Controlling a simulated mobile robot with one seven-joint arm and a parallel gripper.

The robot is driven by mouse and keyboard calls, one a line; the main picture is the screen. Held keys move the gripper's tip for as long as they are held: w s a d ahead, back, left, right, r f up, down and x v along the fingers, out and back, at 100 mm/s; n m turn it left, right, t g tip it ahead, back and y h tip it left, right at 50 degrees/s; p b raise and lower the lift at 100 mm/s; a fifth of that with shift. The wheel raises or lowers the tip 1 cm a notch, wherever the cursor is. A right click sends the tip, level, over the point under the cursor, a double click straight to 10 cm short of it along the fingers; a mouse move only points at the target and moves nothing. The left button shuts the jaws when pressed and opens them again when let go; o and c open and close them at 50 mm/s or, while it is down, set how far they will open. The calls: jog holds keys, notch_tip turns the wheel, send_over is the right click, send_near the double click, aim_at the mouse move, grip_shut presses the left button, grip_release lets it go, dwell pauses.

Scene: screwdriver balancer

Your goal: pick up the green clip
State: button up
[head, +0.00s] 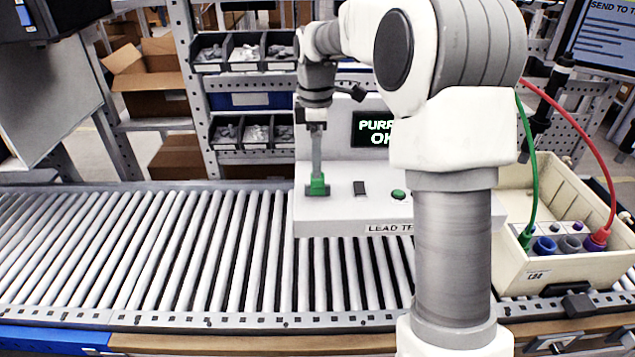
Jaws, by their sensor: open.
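A green block-shaped piece (318,186) sits on the left part of the white lead tester's top (340,215). A grey upright part rises from it to my gripper. A second green piece (525,238) is at the lower end of a green lead in the cream bin. I cannot tell which green piece is the clip. My gripper (315,124) is open and points down, directly above the green piece on the tester. I cannot tell whether the grey upright belongs to that piece or to my gripper, or whether they touch. My arm hides the tester's right part.
The tester's screen (372,129), partly hidden, shows "OK". A green button (398,195) and a dark switch (359,188) are on its top. The cream bin (560,268) at the right holds coloured sockets and a red lead (585,135). The roller conveyor (150,250) is clear at the left.

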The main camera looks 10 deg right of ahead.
aim_at(317, 183)
notch_tip(317, 183, down, 6)
jog(key=shift+w+d+f+p, duration=0.15)
jog(key=shift+f+p, duration=0.05)
jog(key=shift+p, duration=0.15)
grip_shut()
dwell(0.4)
